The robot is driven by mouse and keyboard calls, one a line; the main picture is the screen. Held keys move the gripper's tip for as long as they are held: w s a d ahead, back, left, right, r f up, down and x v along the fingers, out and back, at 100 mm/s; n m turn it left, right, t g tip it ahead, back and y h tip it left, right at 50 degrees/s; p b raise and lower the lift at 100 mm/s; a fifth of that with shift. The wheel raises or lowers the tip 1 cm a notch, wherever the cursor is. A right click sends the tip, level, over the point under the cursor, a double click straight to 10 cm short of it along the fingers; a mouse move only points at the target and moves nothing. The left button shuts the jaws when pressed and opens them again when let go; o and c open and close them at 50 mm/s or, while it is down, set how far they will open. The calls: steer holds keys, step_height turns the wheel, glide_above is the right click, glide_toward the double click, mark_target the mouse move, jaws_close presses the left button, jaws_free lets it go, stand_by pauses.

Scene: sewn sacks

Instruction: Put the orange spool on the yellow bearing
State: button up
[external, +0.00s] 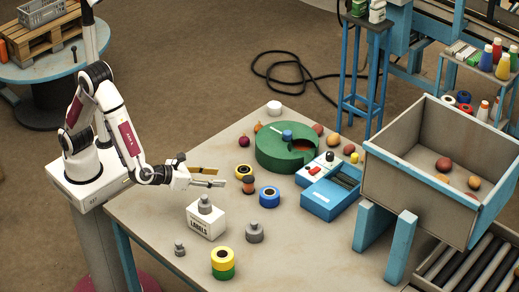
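A small orange-brown spool with a dark top (249,185) stands on the table just right of my gripper. The yellow bearing (222,255) lies near the table's front edge, on top of a green ring (222,272). My gripper (222,178) points right, its two fingers apart, with nothing seen between them. The fingertips are a short way left of the orange spool and appear not to touch it. The yellow bearing is below my gripper in the picture, nearer the camera.
A white labels box (206,222) with a grey weight on top stands between my gripper and the yellow bearing. Another grey weight (254,233) and a blue ring (269,197) are nearby. A green round tray (270,158) and blue device (330,193) stand farther back.

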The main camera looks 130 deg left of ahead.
steer(key=shift+s+a+f, duration=0.1)
steer(key=shift+a+f, duration=0.1)
steer(key=shift+f, duration=0.2)
steer(key=shift+a+f+y, duration=0.3)
steer(key=shift+a+f, duration=0.4)
steer(key=shift+f, duration=0.15)
steer(key=shift+w+a+r+m+y, duration=0.1)
steer(key=shift+w+a+m+y, duration=0.15)
steer(key=shift+a, duration=0.3)
steer(key=shift+a+r+m+y, duration=0.1)
steer(key=shift+a+m+y, duration=0.05)
steer(key=shift+a+y, duration=0.3)
steer(key=r, duration=0.1)
steer(key=w+r+t+y, duration=0.1)
steer(key=r, duration=0.1)
steer(key=r+t+y, duration=0.1)
steer(key=r, duration=0.1)
steer(key=shift+w+a+n, duration=0.3)
steer(key=shift+w+a, duration=0.1)
steer(key=shift+f, duration=0.15)
